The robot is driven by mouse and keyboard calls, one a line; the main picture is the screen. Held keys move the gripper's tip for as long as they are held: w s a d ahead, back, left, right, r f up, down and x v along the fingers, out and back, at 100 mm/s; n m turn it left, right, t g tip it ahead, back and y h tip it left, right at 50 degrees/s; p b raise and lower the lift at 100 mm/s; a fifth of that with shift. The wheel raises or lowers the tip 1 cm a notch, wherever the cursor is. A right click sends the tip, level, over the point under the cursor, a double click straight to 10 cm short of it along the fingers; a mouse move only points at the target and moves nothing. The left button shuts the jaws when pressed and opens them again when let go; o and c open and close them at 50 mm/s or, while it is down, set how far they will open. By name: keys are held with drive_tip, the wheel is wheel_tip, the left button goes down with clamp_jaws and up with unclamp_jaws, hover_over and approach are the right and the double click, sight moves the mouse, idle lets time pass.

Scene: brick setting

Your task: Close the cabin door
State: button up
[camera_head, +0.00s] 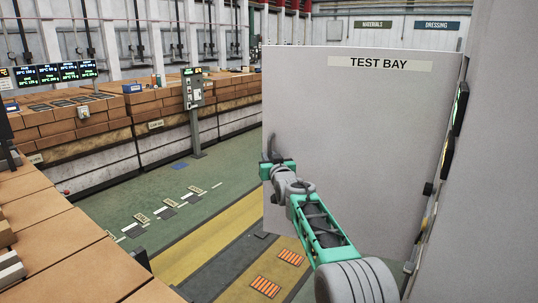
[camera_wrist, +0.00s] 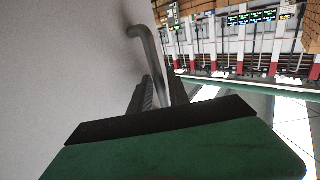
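The cabin door is a large plain grey panel (camera_head: 355,150) with a "TEST BAY" sign near its top. It stands swung out from the grey wall on the right and also fills the left of the wrist view (camera_wrist: 60,70). A bent grey bar handle (camera_wrist: 145,42) sticks out from its face. My gripper (camera_head: 272,160) is at the door's left edge, at the handle. In the wrist view, the dark fingers (camera_wrist: 160,93) lie on either side of the handle's lower part. Whether they press on it is not clear.
A grey wall (camera_head: 500,160) with small panels stands close on the right. Brick stacks (camera_head: 60,235) line the left foreground. A control post (camera_head: 193,110) stands before a long brick-laden bench (camera_head: 100,155). The green and yellow floor (camera_head: 200,205) left of the door is open.

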clamp_jaws()
idle(1.5)
